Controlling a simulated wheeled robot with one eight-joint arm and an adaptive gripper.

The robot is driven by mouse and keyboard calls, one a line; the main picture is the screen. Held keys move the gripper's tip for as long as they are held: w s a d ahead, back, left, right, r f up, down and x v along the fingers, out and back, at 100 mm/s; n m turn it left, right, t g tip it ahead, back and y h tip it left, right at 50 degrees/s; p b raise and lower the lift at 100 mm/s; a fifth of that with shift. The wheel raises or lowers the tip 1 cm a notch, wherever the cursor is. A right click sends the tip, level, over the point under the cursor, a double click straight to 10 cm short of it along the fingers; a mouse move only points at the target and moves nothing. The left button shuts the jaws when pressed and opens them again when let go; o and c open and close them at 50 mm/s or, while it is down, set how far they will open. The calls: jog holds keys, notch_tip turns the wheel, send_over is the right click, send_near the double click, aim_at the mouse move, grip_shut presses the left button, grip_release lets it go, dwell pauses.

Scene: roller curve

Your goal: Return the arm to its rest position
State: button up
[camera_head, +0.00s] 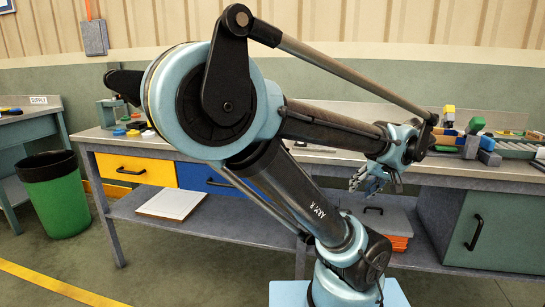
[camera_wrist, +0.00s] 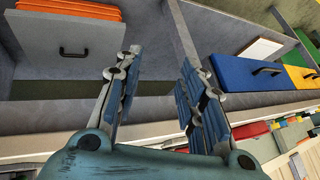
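My arm reaches across the middle of the head view, from its light-blue base up to a large shoulder joint and out to the right. My gripper (camera_head: 366,182) hangs at the arm's end, in front of the workbench's front edge. In the wrist view my gripper (camera_wrist: 160,82) has its two blue padded fingers well apart, with nothing between them. It is open and empty. No object is in its grasp.
A workbench (camera_head: 455,172) holds colored blocks (camera_head: 477,126) and a roller conveyor (camera_head: 515,150) at right. Below are yellow (camera_head: 135,170) and blue (camera_head: 205,181) drawers and a green cabinet (camera_head: 475,230). A green bin (camera_head: 58,195) stands left. The floor at front left is clear.

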jog(key=s+a+f+n+g+h, duration=0.1)
jog(key=s+a+f+g+h, duration=0.2)
jog(key=s+a+f, duration=0.3)
jog(key=shift+s+a+f+n+g, duration=0.25)
jog(key=shift+a+f+n+g, duration=0.2)
jog(key=shift+a+f, duration=1.45)
jog(key=shift+w+f, duration=0.15)
jog(key=shift+w, duration=0.25)
